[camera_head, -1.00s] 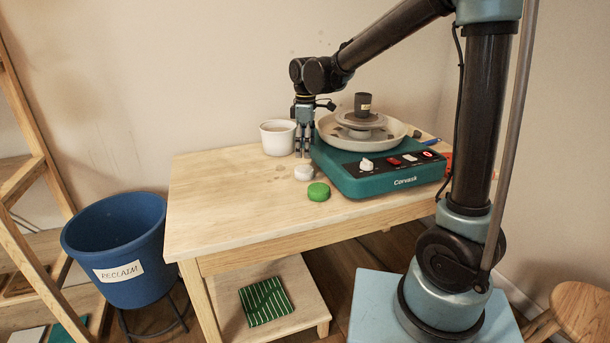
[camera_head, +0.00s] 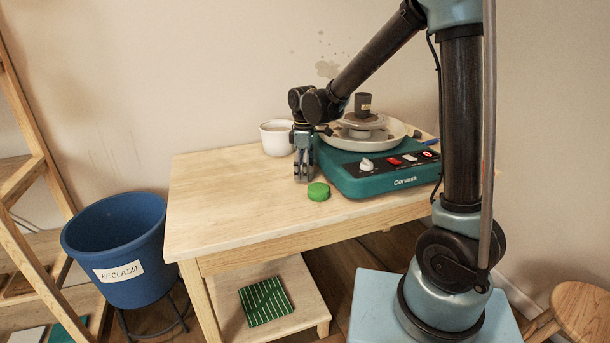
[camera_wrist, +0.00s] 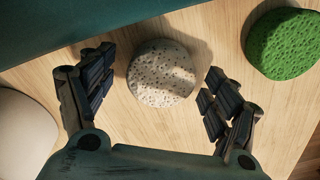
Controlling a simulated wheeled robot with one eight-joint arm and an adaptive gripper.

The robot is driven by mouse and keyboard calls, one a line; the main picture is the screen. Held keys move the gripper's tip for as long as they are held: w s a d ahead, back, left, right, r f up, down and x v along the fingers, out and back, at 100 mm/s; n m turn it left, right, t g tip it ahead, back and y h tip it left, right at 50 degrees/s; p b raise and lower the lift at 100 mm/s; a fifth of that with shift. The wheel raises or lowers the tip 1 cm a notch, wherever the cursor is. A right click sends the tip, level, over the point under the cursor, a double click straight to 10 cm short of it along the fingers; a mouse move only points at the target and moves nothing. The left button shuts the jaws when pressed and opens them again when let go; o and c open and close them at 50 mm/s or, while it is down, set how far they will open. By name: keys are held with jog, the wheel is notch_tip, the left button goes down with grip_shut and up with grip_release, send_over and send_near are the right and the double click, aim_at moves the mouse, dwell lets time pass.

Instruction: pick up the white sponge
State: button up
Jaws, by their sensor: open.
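The white sponge (camera_wrist: 161,73) is a round, pitted, pale disc on the wooden table, seen in the wrist view. It lies between the two fingers of my gripper (camera_wrist: 157,92), a little ahead of the fingertips, with a gap on each side. In the head view my gripper (camera_head: 302,177) points down at the table, left of the green sponge, and hides the white sponge. The gripper is open and holds nothing.
A green sponge (camera_head: 318,191) lies close on the right, also in the wrist view (camera_wrist: 284,44). The teal pottery wheel (camera_head: 375,178) stands beside my gripper. A white cup (camera_head: 276,138) stands behind. The table's left part (camera_head: 220,195) is clear.

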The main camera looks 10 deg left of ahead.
jog(key=c, duration=0.9)
jog(key=shift+o, duration=0.2)
jog(key=shift+r, duration=0.1)
notch_tip(320, 180, up, 10)
